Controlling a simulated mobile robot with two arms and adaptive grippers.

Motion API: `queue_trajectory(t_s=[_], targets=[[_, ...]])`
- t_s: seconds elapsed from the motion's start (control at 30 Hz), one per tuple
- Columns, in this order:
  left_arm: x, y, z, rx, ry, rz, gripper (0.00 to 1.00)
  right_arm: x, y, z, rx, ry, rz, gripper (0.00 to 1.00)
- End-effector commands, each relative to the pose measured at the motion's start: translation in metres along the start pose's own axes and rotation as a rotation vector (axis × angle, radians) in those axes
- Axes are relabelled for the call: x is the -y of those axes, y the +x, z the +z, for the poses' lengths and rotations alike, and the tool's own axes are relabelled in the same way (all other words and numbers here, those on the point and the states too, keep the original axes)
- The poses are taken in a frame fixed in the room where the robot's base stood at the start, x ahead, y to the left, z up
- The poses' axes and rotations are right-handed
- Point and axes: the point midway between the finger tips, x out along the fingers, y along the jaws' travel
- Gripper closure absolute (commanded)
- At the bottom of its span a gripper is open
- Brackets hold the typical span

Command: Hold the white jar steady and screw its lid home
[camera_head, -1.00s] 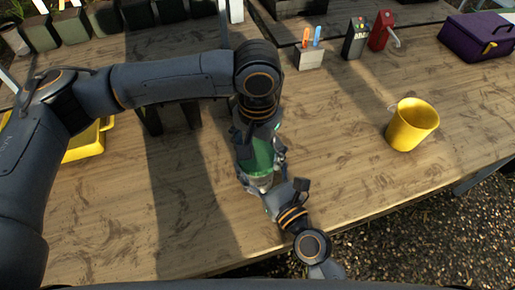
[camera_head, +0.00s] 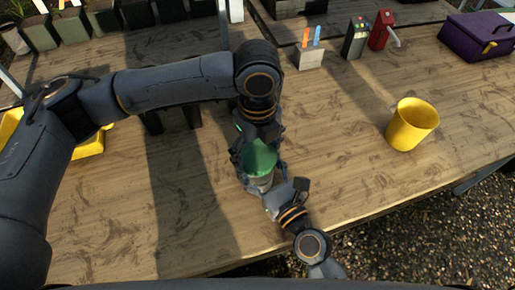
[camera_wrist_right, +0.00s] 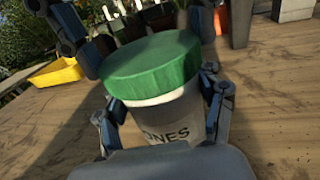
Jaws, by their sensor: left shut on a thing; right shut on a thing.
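The white jar (camera_wrist_right: 165,118) stands upright on the wooden table, its dark lettering ending in "ONES". Its green lid (camera_wrist_right: 152,65) sits on top and also shows in the head view (camera_head: 260,159). I cannot tell whether a gap is left under the lid. My right gripper (camera_wrist_right: 163,125) is shut around the jar's body, one finger on each side. My left gripper (camera_head: 258,150) comes down from above and is shut on the lid. Its wrist and fingers hide part of the lid in the head view.
A yellow pot (camera_head: 411,125) stands on the right, clear of both arms. A yellow tray (camera_wrist_right: 56,73) is on the left. A label holder (camera_head: 309,58), a red dispenser (camera_head: 381,30) and a purple box (camera_head: 477,37) stand at the back. The table's front edge is close.

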Motion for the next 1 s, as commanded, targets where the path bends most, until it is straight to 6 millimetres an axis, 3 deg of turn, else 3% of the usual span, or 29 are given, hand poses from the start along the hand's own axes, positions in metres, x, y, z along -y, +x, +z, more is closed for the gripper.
queue_trajectory(t_s=[0.23,0.37,0.4,0.5,0.87,1.0], targets=[[0.000,0.002,0.001,0.002,0.418,0.002,0.58,0.000,0.000,0.001,0.003,0.001,0.000,1.00],[0.000,0.002,0.001,0.002,0.404,0.002,0.58,-0.001,0.000,0.001,0.003,0.001,0.001,1.00],[0.000,0.002,0.001,0.002,0.404,0.002,0.16,-0.001,0.000,0.001,0.003,0.001,0.001,1.00],[0.000,0.001,0.001,0.001,0.403,0.002,0.00,0.000,0.000,0.001,0.003,0.001,0.001,1.00],[0.000,-0.001,0.001,0.001,0.404,0.000,0.00,0.000,0.000,0.001,0.002,0.000,0.000,1.00],[0.001,-0.014,0.001,0.002,0.404,-0.003,0.00,0.000,0.000,0.001,0.002,0.000,0.000,1.00]])
